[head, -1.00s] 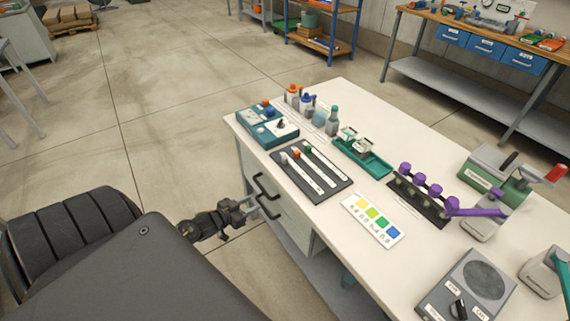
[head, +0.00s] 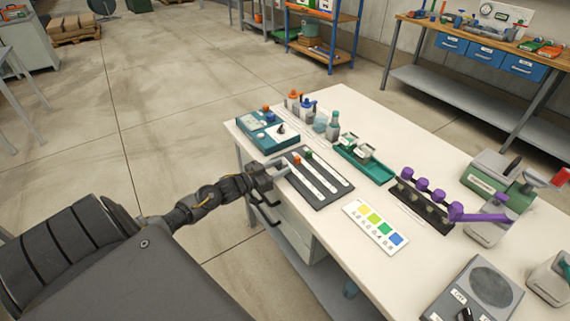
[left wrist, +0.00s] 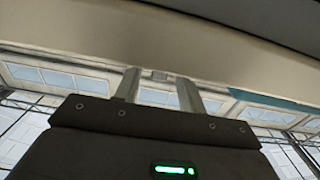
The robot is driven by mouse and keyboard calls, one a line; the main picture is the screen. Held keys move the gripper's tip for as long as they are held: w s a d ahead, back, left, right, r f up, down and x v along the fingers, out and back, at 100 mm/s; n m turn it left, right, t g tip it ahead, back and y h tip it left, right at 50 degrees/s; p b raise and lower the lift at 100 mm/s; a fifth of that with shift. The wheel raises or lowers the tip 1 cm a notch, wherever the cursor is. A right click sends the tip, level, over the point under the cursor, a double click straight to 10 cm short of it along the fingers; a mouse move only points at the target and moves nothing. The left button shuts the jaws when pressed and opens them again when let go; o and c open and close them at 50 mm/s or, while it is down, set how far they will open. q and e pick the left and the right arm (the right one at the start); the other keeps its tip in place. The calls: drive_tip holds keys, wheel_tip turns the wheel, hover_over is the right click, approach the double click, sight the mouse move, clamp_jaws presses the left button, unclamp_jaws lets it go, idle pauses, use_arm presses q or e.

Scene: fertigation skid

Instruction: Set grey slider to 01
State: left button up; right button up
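The dark slider panel (head: 321,203) lies on the white bench with three pale tracks. An orange slider knob (head: 296,160) and a green one (head: 308,154) stand at the far ends of their tracks. The grey slider cannot be made out now; my left gripper covers the far end of the leftmost track. The left gripper (head: 279,167) is at the panel's left edge. In the left wrist view its two fingers (left wrist: 160,88) stand apart, and I cannot tell that anything is held. My right gripper is not in view. Track markings are too small to read.
A teal box (head: 266,131) stands beyond the panel, with several bottles (head: 306,107) and a green tray (head: 364,162) nearby. A colour card (head: 376,228) and a purple-handled rack (head: 420,204) lie to the right.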

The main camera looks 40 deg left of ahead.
use_arm(q)
drive_tip(key=shift+x, duration=1.35)
drive_tip(key=shift+c, duration=0.4)
clamp_jaws()
